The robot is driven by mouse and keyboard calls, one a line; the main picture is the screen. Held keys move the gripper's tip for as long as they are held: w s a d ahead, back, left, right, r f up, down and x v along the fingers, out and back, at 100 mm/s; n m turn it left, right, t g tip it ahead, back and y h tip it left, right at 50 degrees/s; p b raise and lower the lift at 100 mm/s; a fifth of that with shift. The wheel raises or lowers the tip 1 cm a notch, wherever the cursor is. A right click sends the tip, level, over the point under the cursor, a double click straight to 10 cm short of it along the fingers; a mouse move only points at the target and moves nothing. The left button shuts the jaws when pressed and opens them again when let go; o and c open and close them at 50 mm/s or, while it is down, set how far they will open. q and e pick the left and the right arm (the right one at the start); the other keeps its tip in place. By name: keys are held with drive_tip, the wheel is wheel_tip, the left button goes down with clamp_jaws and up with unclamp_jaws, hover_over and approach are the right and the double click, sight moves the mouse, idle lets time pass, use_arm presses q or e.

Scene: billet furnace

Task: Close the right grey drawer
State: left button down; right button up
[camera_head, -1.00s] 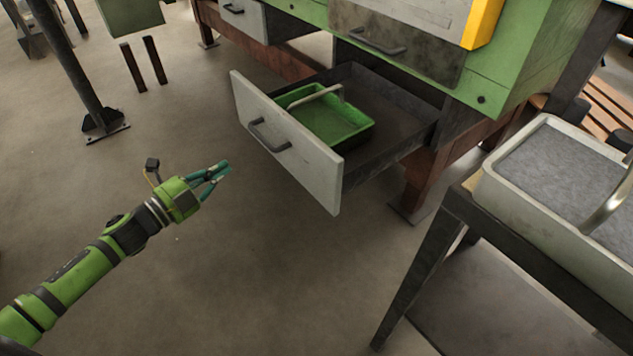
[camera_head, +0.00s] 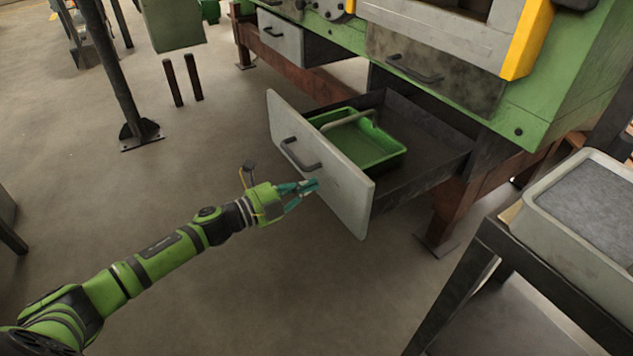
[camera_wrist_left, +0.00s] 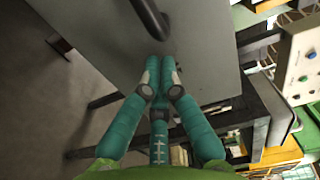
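The right grey drawer (camera_head: 345,187) stands pulled far out from under the green machine, its light grey front facing left with a dark bar handle (camera_head: 300,155). A green tray (camera_head: 385,150) with a handle lies inside it. My left gripper (camera_head: 312,185) is at the drawer front, below and right of the handle. In the left wrist view its teal fingertips (camera_wrist_left: 160,62) are nearly together with nothing between them, against the grey panel (camera_wrist_left: 205,45). I cannot tell whether they touch it. My right gripper is out of view.
A left grey drawer (camera_head: 281,40) sits farther back, and a dark panel with a handle (camera_head: 435,80) is above the open drawer. A table with a grey-filled bin (camera_head: 570,225) stands at right. A dark post (camera_head: 120,80) stands at left. The floor below the arm is clear.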

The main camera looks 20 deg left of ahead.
use_arm(q)
drive_tip(key=shift+x, duration=1.2)
drive_tip(key=shift+w+d, duration=0.1)
